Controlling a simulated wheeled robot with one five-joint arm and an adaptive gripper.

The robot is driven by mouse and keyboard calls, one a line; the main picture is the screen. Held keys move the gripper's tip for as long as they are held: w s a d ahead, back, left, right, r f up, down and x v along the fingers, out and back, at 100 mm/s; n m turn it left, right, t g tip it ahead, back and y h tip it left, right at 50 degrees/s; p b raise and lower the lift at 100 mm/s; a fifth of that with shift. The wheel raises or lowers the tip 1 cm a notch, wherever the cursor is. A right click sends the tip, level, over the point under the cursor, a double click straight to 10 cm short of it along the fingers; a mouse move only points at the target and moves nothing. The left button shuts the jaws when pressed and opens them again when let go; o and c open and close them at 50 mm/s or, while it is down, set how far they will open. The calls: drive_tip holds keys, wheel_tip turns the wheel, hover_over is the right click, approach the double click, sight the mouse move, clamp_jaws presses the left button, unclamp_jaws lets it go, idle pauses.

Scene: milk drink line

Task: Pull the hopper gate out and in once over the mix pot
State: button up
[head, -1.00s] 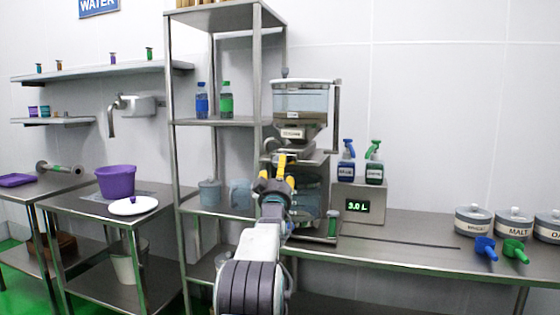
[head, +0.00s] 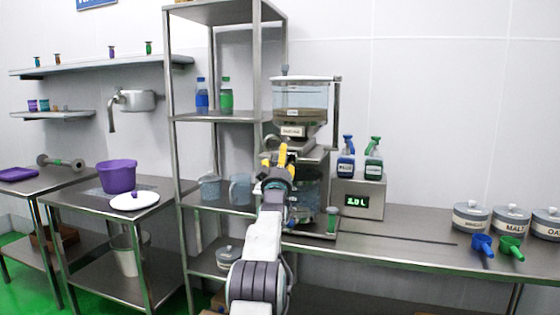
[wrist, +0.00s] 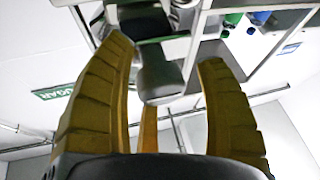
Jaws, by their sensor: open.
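The clear hopper (head: 300,98) stands on the metal dispenser at the centre of the head view, with a pale label on its lower front. The mix pot (head: 308,188) is a clear vessel below it, partly hidden by my arm. My gripper (head: 274,159) is open, in front of the dispenser just below and left of the label. The gate is mostly hidden behind my fingers in the head view. In the wrist view, a grey block (wrist: 160,78), perhaps the gate's handle, shows beyond my gripper (wrist: 165,70), between the yellow fingers. I cannot tell whether they touch it.
A steel shelf rack (head: 178,160) stands close on the left of my arm. A digital display box (head: 357,198) carrying two spray bottles stands to the right. Ingredient jars and scoops are at the far right. The bench (head: 400,228) between is mostly clear.

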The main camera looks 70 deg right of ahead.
drive_tip(key=c, duration=1.3)
